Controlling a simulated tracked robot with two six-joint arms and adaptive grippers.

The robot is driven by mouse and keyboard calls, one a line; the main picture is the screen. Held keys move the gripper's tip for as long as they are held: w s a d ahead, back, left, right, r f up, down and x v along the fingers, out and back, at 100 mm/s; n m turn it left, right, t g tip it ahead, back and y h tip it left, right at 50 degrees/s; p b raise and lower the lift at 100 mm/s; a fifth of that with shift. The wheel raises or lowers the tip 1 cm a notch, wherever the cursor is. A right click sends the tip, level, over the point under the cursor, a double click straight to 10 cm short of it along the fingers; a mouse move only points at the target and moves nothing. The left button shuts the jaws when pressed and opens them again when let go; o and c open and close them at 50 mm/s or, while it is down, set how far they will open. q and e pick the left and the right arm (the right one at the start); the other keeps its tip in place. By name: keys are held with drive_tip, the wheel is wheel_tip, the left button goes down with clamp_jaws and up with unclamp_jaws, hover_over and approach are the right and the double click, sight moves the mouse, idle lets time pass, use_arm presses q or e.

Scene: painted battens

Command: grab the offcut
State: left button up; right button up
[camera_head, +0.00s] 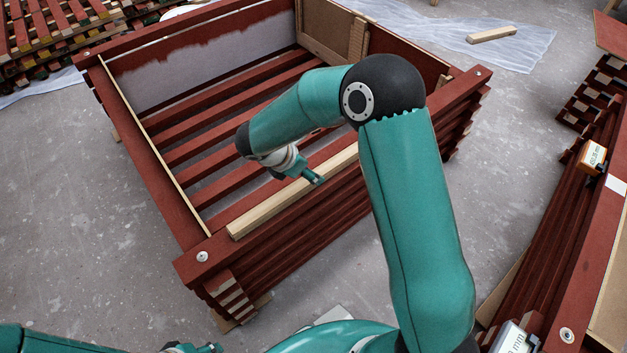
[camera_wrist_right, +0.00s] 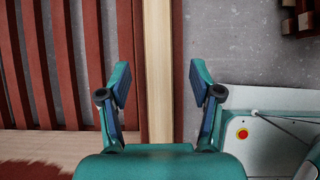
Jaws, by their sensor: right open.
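A long pale, unpainted wooden piece (camera_head: 255,218) lies along the front top rail of the red slatted crate (camera_head: 150,148); part of it is hidden behind my right arm. A shorter pale piece (camera_head: 491,34) lies on the plastic sheet at the back. I cannot tell which one is called the offcut. My right gripper (camera_head: 318,180) is over the long piece. In the right wrist view the open fingers (camera_wrist_right: 158,88) stand on either side of the pale piece (camera_wrist_right: 158,60), apart from it. My left gripper (camera_head: 205,348) barely shows at the bottom edge.
The crate's interior is slatted, with a pale wooden panel (camera_head: 327,28) at its back. Stacked red battens (camera_head: 570,235) stand at the right with an orange-and-white device (camera_head: 591,157) on them. More painted slats (camera_head: 50,35) lie at the back left. The grey floor (camera_head: 70,200) at left is clear.

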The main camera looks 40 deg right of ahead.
drive_tip(key=b+x, duration=0.2)
drive_tip(key=x, duration=0.3)
drive_tip(key=shift+f, duration=0.15)
clamp_jaws()
